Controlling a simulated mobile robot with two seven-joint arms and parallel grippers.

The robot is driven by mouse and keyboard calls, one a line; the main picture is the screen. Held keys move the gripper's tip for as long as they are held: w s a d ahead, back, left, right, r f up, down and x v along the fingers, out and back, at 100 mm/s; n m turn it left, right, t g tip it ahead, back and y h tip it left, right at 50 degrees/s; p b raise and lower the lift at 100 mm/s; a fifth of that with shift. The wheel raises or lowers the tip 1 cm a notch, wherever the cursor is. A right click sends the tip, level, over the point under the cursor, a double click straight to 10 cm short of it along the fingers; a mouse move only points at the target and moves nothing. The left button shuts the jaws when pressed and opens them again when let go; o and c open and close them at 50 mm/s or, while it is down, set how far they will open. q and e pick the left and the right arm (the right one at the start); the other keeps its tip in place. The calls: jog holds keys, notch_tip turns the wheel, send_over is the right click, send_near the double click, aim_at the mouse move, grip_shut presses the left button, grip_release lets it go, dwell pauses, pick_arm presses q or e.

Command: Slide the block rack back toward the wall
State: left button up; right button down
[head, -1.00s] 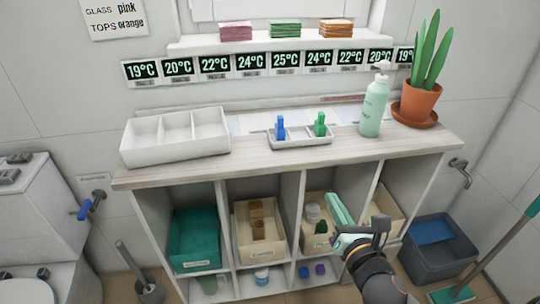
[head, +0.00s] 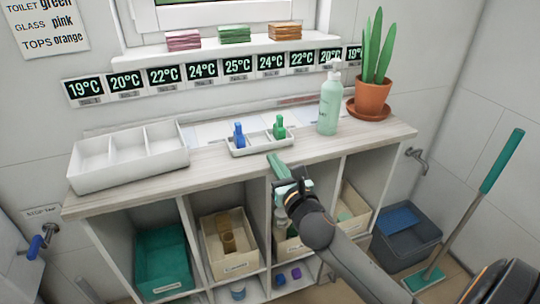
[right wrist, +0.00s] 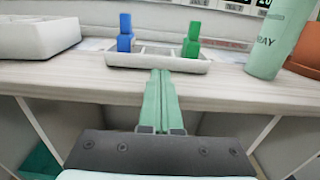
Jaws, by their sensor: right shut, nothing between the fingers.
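The block rack (head: 262,146) is a small white divided tray on the wooden counter top. A blue block (head: 239,134) stands upright in its left part and a green block (head: 279,126) in its right part. The rack also shows in the right wrist view (right wrist: 122,60), with free counter behind it. My right gripper (head: 272,160) is shut and empty, its pale green fingers in front of the rack at the counter's front edge. In the right wrist view the fingertips (right wrist: 160,72) appear close to the rack's front side; I cannot tell if they touch. My left gripper is not in view.
A larger white three-compartment tray (head: 129,168) stands left of the rack. A green pump bottle (head: 329,108) and a potted plant (head: 371,96) stand to the right. Flat papers (head: 200,132) lie behind, along the wall. Bins fill the shelves below.

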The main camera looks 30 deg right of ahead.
aim_at(266, 148)
jog(key=shift+x, duration=1.6)
jog(key=shift+w, duration=0.1)
jog(key=shift+w, duration=0.1)
jog(key=shift+w+d, duration=0.1)
jog(key=shift+w, duration=0.25)
jog(key=shift+p+x, duration=0.4)
jog(key=shift+x, duration=0.5)
jog(key=shift+w+d, duration=0.1)
jog(key=shift+w, duration=0.2)
